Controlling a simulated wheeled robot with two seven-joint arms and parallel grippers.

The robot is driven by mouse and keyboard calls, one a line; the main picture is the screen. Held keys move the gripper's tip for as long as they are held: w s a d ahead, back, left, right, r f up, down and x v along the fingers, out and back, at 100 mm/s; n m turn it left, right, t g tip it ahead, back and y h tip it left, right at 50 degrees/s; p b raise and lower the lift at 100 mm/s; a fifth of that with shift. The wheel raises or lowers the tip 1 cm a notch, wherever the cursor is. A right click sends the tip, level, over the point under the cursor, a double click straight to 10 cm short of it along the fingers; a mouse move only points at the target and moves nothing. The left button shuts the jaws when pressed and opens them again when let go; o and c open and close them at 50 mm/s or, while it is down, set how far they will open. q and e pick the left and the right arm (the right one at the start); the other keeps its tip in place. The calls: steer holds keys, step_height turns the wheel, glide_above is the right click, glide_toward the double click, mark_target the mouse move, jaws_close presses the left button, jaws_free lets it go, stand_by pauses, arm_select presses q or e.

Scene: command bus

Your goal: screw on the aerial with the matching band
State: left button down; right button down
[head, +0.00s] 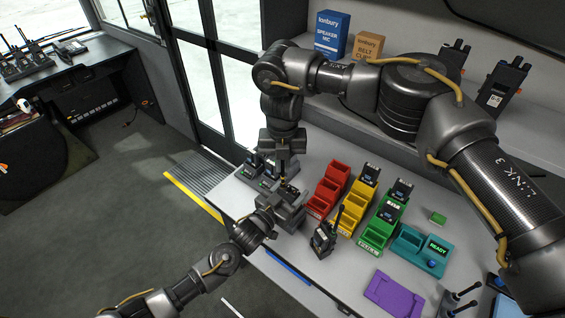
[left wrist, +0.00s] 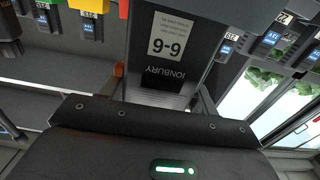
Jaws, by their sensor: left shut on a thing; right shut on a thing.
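My left gripper (head: 282,206) comes in from the lower left and is shut on a dark radio (head: 289,191) above the table's left part. In the left wrist view the radio's back (left wrist: 165,60) fills the space between the fingers, with a pale label reading 6-6 and the name IONBURY. My right gripper (head: 283,155) points down just above the radio, shut on a thin dark piece that looks like an aerial (head: 283,169). Its lower end is close to the radio's top; I cannot tell whether they touch. Any coloured bands are too small to read.
A radio with an aerial (head: 325,238) stands at the table's front. Red (head: 322,203), yellow (head: 346,223) and green (head: 373,236) racks stand behind, radios in the last two. A teal READY unit (head: 409,243), purple tray (head: 393,296) and loose aerials (head: 449,300) lie right.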

steer(key=m, duration=0.5)
steer(key=shift+a, duration=0.1)
steer(key=m, duration=1.4)
steer(key=shift+m, duration=0.4)
steer(key=m, duration=1.9)
